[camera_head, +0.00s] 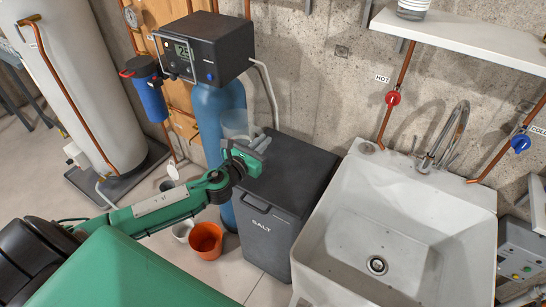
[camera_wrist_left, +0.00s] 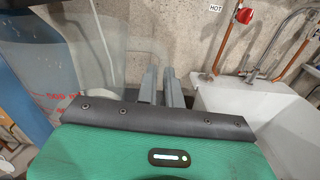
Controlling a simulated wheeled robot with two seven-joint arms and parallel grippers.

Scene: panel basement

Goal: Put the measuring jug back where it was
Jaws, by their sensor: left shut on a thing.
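The measuring jug (camera_head: 234,122) is clear and looks upright in the head view, in front of the blue tank and near the back left of the dark salt bin's lid (camera_head: 290,168). My left gripper (camera_head: 261,143) is beside it, above the lid, shut on the jug. In the left wrist view the see-through jug (camera_wrist_left: 88,52) is large at the left, and my left gripper's two grey fingers (camera_wrist_left: 163,82) are close together to its right. The exact grip is hard to make out. I cannot tell whether the jug touches anything below. My right gripper is not in view.
The blue tank (camera_head: 214,103) with its black control head (camera_head: 206,47) stands behind the jug. A white sink (camera_head: 340,262) is right of the bin. The bin's lid looks clear.

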